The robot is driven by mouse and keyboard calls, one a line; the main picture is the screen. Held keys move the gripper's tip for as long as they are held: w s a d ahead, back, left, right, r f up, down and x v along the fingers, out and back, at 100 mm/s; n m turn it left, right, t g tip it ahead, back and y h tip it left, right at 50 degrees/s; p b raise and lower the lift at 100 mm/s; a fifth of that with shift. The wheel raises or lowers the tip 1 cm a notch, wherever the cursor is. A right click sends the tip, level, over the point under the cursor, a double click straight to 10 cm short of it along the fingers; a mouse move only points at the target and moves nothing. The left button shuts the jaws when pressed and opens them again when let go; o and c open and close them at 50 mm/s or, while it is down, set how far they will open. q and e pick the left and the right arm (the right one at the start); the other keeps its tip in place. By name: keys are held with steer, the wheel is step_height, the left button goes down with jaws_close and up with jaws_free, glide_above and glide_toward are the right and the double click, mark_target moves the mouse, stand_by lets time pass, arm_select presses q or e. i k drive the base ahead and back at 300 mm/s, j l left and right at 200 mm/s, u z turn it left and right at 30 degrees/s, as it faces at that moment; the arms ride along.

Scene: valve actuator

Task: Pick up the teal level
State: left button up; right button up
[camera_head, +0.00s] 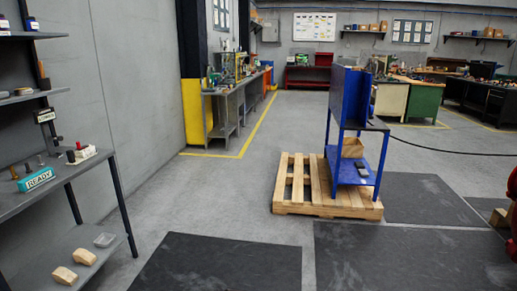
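Neither of my grippers is in view.
The grey rack (78,178) also holds a white block with a red knob (81,153) and tan blocks (84,256) lower down. A wooden pallet (325,208) with a blue stand (345,120) is at centre right. Floor between is clear.

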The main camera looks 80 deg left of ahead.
mark_target(44, 176)
steer(key=u, duration=4.25)
steer(key=i+l+u, duration=0.1)
steer(key=i, duration=0.35)
steer(key=i+l+u, duration=0.15)
steer(key=i, duration=0.35)
steer(key=i+l+u, duration=0.1)
steer(key=i, duration=0.35)
steer(key=i+l+u, duration=0.1)
steer(key=i, duration=0.35)
steer(key=l, duration=0.1)
